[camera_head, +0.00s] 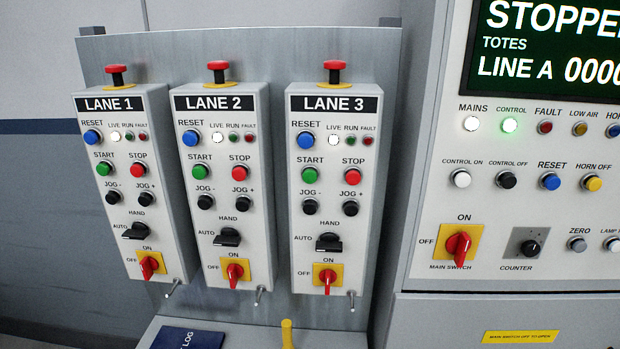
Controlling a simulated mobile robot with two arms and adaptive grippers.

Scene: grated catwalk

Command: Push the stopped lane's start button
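Three lane boxes hang side by side on a grey panel: LANE 1 (121,200), LANE 2 (222,205) and LANE 3 (333,210). Each has a green START button: lane 1 (104,169), lane 2 (199,172) and lane 3 (310,174). A red STOP button is right of each. All three LIVE lamps look white and lit; the green RUN lamps (129,136) and red FAULT lamps look dark. I cannot tell from the lamps which single lane is stopped. Neither of my grippers is in view.
Red mushroom buttons (218,67) stand above the boxes. At right, a line cabinet has a display (550,45) reading "STOPPE…", cut off, and its own buttons and red main switch (459,246). Below, a shelf holds a blue log book (187,339) and a yellow upright piece (287,335).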

